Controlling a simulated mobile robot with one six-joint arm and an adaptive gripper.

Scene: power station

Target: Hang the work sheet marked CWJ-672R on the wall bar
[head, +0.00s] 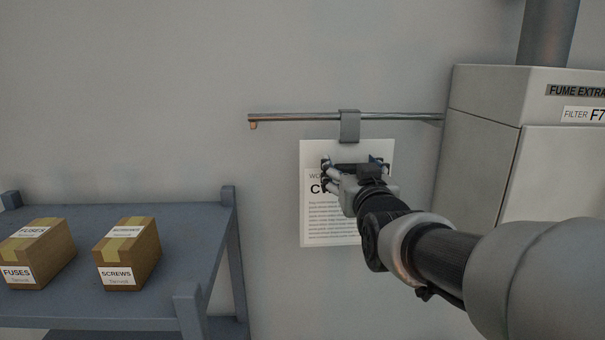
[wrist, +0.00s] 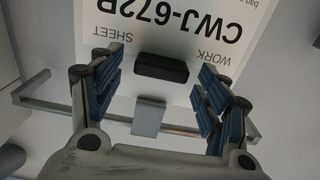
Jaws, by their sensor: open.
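The white work sheet (head: 322,226) is against the wall below the metal wall bar (head: 290,117), roughly upright. A grey hook (head: 349,125) at its top edge goes over the bar. In the wrist view the sheet (wrist: 190,20) appears upside down and reads CWJ-672R, with a black block (wrist: 161,69) near its top edge. The hook (wrist: 149,116) meets the bar (wrist: 55,108) there too. My gripper (head: 353,167) is in front of the sheet's upper part. In the wrist view my gripper (wrist: 158,88) is open, its blue-padded fingers apart from the block on both sides.
A fume extractor cabinet (head: 530,150) stands right of the bar. A blue-grey table (head: 190,240) at the left bears a fuses box (head: 38,252) and a screws box (head: 128,254). The wall left of the sheet is clear.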

